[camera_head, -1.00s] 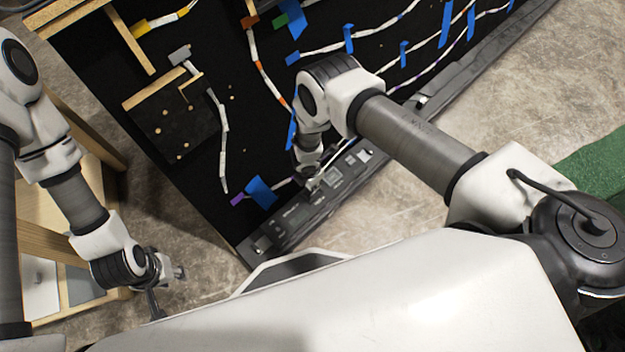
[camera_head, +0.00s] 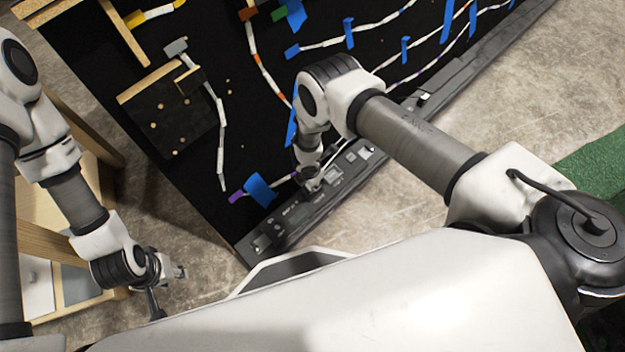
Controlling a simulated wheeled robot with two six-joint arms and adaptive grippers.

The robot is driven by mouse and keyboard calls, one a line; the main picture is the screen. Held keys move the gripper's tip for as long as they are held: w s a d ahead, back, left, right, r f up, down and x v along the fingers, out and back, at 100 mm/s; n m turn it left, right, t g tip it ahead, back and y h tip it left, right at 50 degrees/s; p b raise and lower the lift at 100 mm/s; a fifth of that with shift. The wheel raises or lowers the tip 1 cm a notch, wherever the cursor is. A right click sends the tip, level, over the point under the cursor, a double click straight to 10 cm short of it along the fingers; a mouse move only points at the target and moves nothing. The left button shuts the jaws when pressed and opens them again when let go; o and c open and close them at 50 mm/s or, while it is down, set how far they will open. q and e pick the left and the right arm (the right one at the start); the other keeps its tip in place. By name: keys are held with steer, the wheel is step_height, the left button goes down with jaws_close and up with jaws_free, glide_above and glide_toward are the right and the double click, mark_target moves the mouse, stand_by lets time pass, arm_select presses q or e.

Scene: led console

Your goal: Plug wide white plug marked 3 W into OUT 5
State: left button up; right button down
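The dark console strip (camera_head: 287,212) runs along the lower edge of a black board. Its labels are too small to read, so I cannot pick out OUT 5. I cannot make out a plug marked 3 W. A light grey plug-like block (camera_head: 176,47) sits at the top of a white segmented cable on the board. My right gripper (camera_head: 311,184) points down at the console strip, by the light squares on it. Its fingers are small and partly hidden by its wrist, and I cannot see whether they hold anything. My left gripper (camera_head: 168,285) is open and empty, away from the board.
The black board (camera_head: 240,130) carries several cables held by blue tape (camera_head: 259,190). A wooden ledge (camera_head: 158,82) with a dark pegged panel stands out from it. A wooden shelf frame (camera_head: 45,243) is beside my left arm. Bare floor (camera_head: 400,215) lies right of the console.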

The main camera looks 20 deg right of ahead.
steer(key=shift+f+b, duration=1.4)
steer(key=shift+f, duration=0.15)
stand_by(0.9)
steer(key=shift+f+b, duration=0.3)
steer(key=shift+f+b, duration=0.45)
stand_by(0.8)
steer(key=c, duration=0.9)
jaws_free()
steer(key=shift+o, duration=0.2)
steer(key=o, duration=0.6)
